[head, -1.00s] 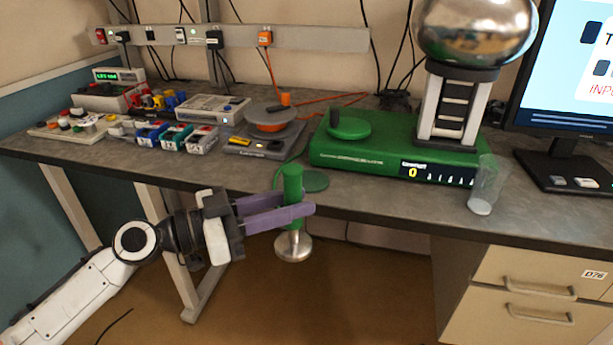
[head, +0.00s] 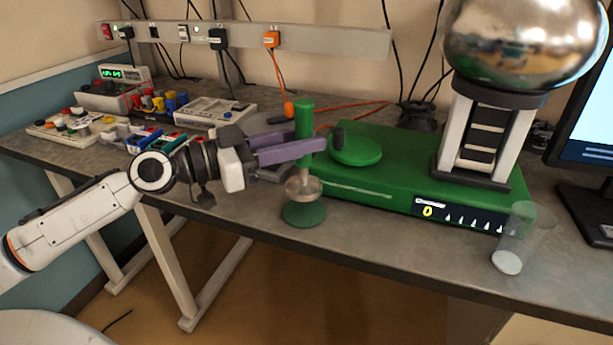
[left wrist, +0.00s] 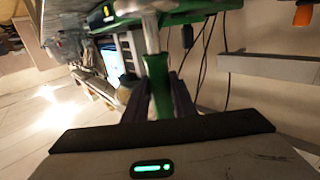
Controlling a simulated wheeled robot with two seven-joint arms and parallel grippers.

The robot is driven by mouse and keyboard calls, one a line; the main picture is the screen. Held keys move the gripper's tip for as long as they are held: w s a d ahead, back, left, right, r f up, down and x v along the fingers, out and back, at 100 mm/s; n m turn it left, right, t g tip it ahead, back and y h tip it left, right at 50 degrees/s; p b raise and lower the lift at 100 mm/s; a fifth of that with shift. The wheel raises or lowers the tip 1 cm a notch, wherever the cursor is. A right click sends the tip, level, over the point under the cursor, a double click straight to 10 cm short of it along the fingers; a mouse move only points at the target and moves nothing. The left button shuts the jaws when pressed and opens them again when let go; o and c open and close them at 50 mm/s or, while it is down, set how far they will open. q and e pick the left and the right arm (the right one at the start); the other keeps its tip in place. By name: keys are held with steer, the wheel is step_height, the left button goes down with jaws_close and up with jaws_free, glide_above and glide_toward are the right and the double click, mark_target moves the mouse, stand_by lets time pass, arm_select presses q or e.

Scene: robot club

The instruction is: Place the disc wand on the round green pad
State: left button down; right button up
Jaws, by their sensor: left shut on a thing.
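The disc wand has a green handle (head: 304,118) and a metal disc (head: 303,189) at its lower end. My left gripper (head: 312,147), with purple fingers, is shut on the handle and holds the wand nearly upright, disc down. The round green pad (head: 303,215) lies on the bench near its front edge. The disc appears over the pad's far part; I cannot tell whether a small gap remains. In the left wrist view the handle (left wrist: 158,84) is between the fingers, and the pad cannot be made out. My right gripper is not in view.
A green generator base (head: 400,185) with a round green plate (head: 357,150) stands just right of the wand, under a big metal sphere (head: 525,40). A clear cup (head: 512,245) stands near the front edge. Small devices (head: 160,135) crowd the bench at left.

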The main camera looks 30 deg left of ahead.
mark_target(302, 167)
arm_select(q)
steer(key=shift+f, duration=0.6)
step_height(302, 167, down, 3)
steer(key=shift+f+b, duration=0.1)
steer(key=shift+b, duration=0.35)
steer(key=shift+f, duration=0.5)
steer(key=c, duration=1.5)
jaws_free()
steer(key=shift+o, duration=0.2)
